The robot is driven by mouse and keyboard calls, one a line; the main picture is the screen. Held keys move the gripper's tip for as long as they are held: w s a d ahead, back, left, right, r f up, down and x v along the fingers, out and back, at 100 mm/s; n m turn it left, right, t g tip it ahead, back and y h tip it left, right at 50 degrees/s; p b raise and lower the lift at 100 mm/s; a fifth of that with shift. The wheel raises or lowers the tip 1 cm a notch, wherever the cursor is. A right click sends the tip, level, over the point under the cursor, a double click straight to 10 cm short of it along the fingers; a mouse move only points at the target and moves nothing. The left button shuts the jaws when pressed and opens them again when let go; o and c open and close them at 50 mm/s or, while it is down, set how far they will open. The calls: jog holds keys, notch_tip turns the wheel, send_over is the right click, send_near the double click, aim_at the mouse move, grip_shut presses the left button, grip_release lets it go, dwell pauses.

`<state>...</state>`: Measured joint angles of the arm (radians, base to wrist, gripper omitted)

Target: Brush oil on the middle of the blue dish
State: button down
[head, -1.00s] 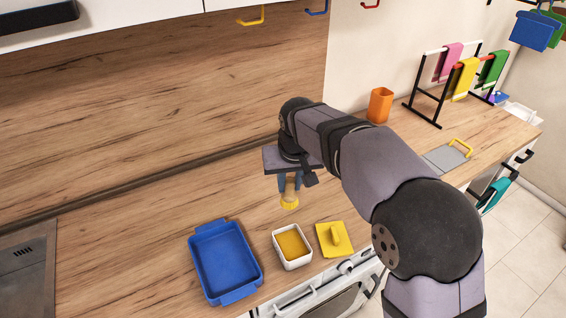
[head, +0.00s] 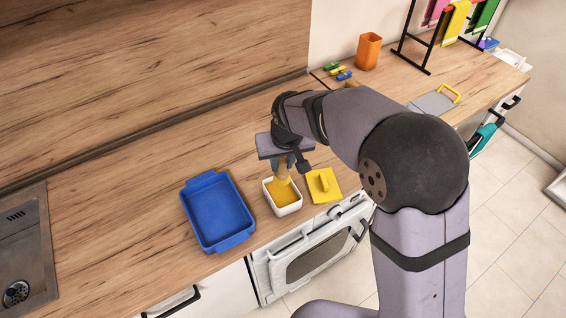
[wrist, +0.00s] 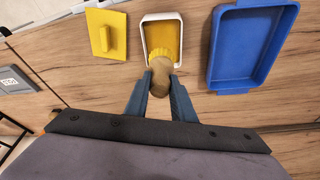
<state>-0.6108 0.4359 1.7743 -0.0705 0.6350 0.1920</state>
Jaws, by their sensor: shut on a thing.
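The blue dish (head: 188,222) stands on the oak worktop, left of a small white tub (head: 297,209) that holds yellow-orange oil (head: 286,199). My gripper (head: 281,168) is shut on a brush with a wooden handle (head: 283,177) and is above the tub. In the wrist view the gripper (wrist: 160,92) grips the brush's handle (wrist: 160,76), and the yellow brush head (wrist: 164,54) points into the tub (wrist: 147,41). I cannot tell how deep the brush head sits in the oil. The blue dish (wrist: 217,47) is empty, to the right in the wrist view.
A yellow lid with a handle (head: 324,185) lies right of the tub. A sink (head: 28,250) is at the left, and an orange cup (head: 369,52) and a grey board (head: 433,103) are farther right. Worktop behind the dish is clear.

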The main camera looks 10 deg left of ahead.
aim_at(283, 176)
jog(key=shift+f, duration=0.1)
jog(key=shift+f+b, duration=2.4)
jog(key=shift+f, duration=0.5)
jog(key=shift+f+b, duration=0.3)
jog(key=shift+f, duration=0.3)
dwell(0.3)
jog(key=shift+r, duration=0.15)
jog(key=shift+r+p, duration=2.85)
jog(key=shift+r, duration=0.6)
